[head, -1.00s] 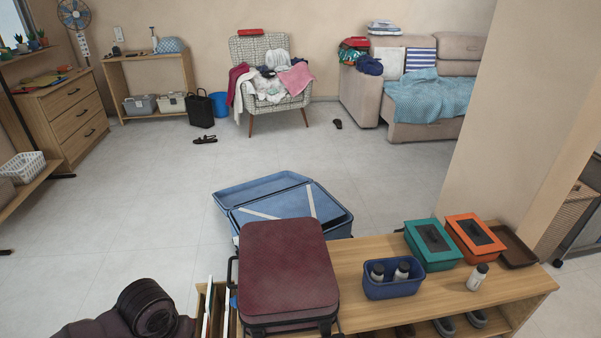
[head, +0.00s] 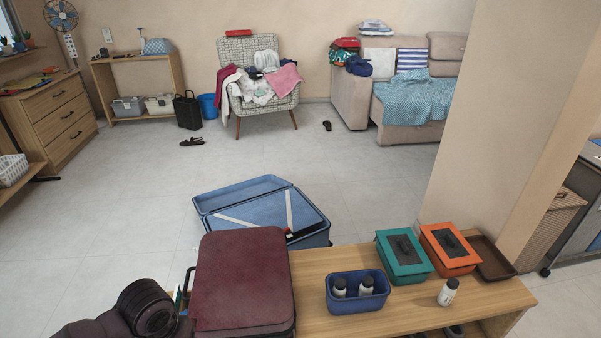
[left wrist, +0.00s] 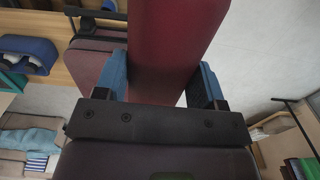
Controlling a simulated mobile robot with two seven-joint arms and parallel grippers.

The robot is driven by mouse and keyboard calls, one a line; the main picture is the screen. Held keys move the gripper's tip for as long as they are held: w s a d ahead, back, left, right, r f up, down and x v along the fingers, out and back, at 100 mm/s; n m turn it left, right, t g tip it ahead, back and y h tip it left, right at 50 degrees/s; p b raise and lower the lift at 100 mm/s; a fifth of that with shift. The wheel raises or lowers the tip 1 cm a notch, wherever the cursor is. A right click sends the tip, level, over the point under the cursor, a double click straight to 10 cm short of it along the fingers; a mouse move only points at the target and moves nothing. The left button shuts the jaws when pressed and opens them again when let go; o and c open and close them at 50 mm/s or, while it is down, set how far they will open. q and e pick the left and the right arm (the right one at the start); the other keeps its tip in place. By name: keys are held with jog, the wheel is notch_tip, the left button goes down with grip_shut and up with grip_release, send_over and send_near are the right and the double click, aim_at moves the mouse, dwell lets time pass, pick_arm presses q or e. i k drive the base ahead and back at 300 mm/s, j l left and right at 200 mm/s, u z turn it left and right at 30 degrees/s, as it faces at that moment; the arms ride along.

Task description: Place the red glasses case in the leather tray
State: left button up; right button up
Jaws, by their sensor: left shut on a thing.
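In the left wrist view, my left gripper (left wrist: 161,80) is shut on a long dark red object, which looks like the red glasses case (left wrist: 175,40). The blue fingers press on both its sides, and its far end runs out of the picture. In the head view only part of my left arm shows at the lower left; the gripper cannot be made out there. The brown leather tray (head: 494,260) lies at the right end of the wooden bench, beside the orange box, and looks empty. My right gripper is not in view.
On the wooden bench (head: 400,315) are a maroon suitcase (head: 243,280), a blue bin with white bottles (head: 357,301), a teal box (head: 405,262), an orange box (head: 447,258) and a loose white bottle (head: 448,292). An open blue suitcase (head: 240,193) lies behind. A wall pillar (head: 500,120) rises behind the tray.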

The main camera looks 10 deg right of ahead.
aim_at(483, 259)
jog(key=i+l, duration=0.1)
jog(key=l, duration=0.9)
jog(key=i+l, duration=0.1)
jog(key=l, duration=1.85)
jog(key=i+l, duration=0.15)
jog(key=l, duration=0.2)
jog(key=i+l, duration=0.15)
jog(key=l, duration=0.2)
jog(key=i+l, duration=0.45)
jog(key=l, duration=0.15)
jog(key=u, duration=0.05)
